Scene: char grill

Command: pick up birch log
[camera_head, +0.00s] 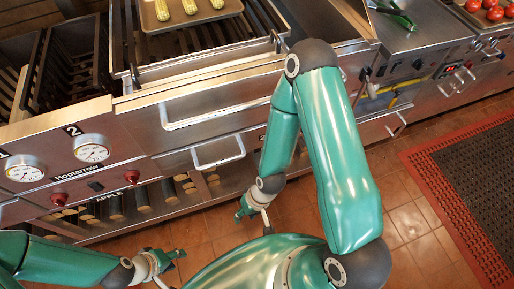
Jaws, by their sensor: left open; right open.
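Several logs (143,195) lie in the low shelf under the grill, partly hidden in shadow behind the front edge. The part of the shelf at the left bears the label APPLE (109,195); I cannot tell which log is birch. My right gripper (254,219) is open and empty, low in front of the steel grill, to the right of the logs. My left gripper (170,267) is open and empty above the tiled floor, below and in front of the shelf.
The steel grill (200,105) has bar handles jutting forward above the shelf. A tray of corn (205,14) sits on top. A red-edged mat (440,195) lies on the tiled floor (405,215).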

